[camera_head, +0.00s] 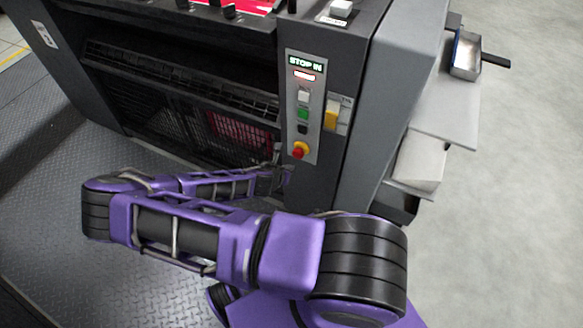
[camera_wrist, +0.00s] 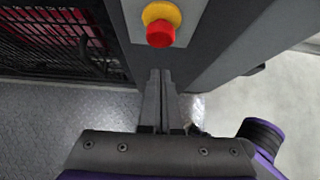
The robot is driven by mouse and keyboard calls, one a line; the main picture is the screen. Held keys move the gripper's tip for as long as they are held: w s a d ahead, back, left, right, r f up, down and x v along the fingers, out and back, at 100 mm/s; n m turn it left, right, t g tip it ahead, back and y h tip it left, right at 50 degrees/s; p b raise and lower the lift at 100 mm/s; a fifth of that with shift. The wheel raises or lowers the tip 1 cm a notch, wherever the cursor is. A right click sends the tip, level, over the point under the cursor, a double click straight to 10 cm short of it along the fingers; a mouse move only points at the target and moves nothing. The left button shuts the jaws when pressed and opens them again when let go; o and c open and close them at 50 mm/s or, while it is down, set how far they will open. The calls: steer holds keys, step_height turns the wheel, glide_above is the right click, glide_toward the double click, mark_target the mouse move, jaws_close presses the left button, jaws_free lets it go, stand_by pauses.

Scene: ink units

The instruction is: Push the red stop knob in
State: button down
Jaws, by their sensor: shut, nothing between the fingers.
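The red stop knob (camera_head: 299,149) has a yellow collar and sits at the bottom of a light grey control panel (camera_head: 316,110) on the front of the dark machine. In the wrist view the red knob (camera_wrist: 160,33) is at the top centre, standing out from its yellow base. My gripper (camera_wrist: 162,75) is shut and empty, its two fingers side by side, with the tips just below the knob in the picture. A gap shows between the tips and the knob; its depth is hard to judge. In the head view the fingertips are hard to make out.
A yellow switch (camera_head: 331,114) is just right of the panel. A grey shelf (camera_head: 447,108) with a metal tray (camera_head: 466,56) juts out at the right. The floor right is clear.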

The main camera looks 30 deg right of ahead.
steer(key=p+v, duration=0.1)
steer(key=v, duration=0.8)
steer(key=shift+r, duration=0.2)
steer(key=shift+a, duration=0.1)
steer(key=shift+r, duration=0.1)
